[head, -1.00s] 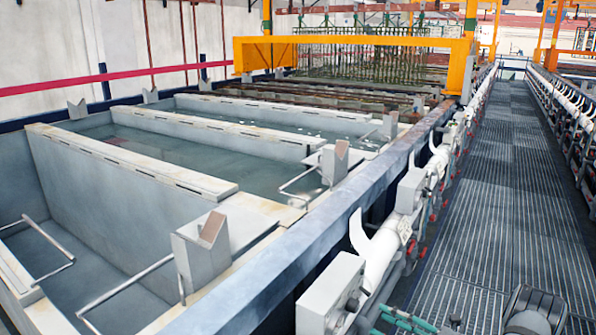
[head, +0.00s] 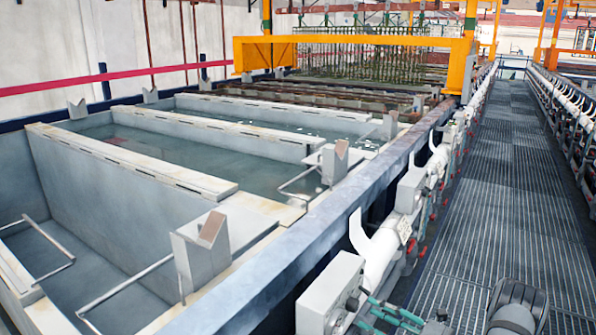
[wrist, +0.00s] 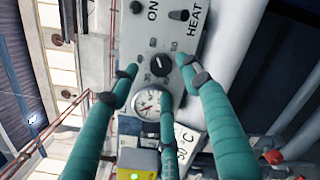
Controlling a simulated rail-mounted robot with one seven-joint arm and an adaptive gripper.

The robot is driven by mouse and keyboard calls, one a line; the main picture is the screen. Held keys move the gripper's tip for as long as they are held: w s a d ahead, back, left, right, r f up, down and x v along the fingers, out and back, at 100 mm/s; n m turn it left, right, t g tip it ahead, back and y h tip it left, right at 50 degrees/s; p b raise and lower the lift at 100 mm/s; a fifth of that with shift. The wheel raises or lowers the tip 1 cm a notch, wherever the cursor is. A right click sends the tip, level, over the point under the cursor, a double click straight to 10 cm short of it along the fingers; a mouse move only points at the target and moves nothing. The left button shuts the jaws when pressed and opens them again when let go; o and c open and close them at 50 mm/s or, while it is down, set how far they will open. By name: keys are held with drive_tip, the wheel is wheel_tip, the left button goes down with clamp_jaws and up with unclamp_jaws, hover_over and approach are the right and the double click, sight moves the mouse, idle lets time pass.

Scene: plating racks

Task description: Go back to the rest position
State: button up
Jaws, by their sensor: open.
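My gripper (wrist: 159,76) has teal fingers with dark joints, spread open and empty in the wrist view. It faces a grey control box (wrist: 215,35) marked ON and HEAT. A black rotary knob (wrist: 160,65) shows between the fingertips; I cannot tell whether they touch it. A round dial gauge (wrist: 147,103) is partly behind the middle finger. In the head view, my gripper (head: 375,310) shows at the bottom, just right of a grey box (head: 329,293) beside the walkway.
Open liquid tanks (head: 130,186) with pale rims lie left of a long blue-grey rail (head: 340,215). White curved pipes (head: 382,250) and boxes line the rail. The grated walkway (head: 500,200) is clear further on. An orange gantry frame (head: 465,70) stands at the back.

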sight(357, 307)
drive_tip(key=s+d+m+g+y+p, duration=0.1)
drive_tip(key=s+d+m+p, duration=0.1)
drive_tip(key=s+d+m, duration=0.5)
drive_tip(key=w+a+m, duration=0.1)
drive_tip(key=w+a, duration=0.4)
drive_tip(key=w+a+m, duration=0.1)
drive_tip(key=w+a, duration=0.3)
drive_tip(key=a, duration=0.1)
drive_tip(key=shift+w+a+f+m+b, duration=0.1)
drive_tip(key=shift+w+a+m+b, duration=0.1)
drive_tip(key=shift+w+m+b, duration=0.15)
drive_tip(key=shift+c, duration=0.2)
idle(1.2)
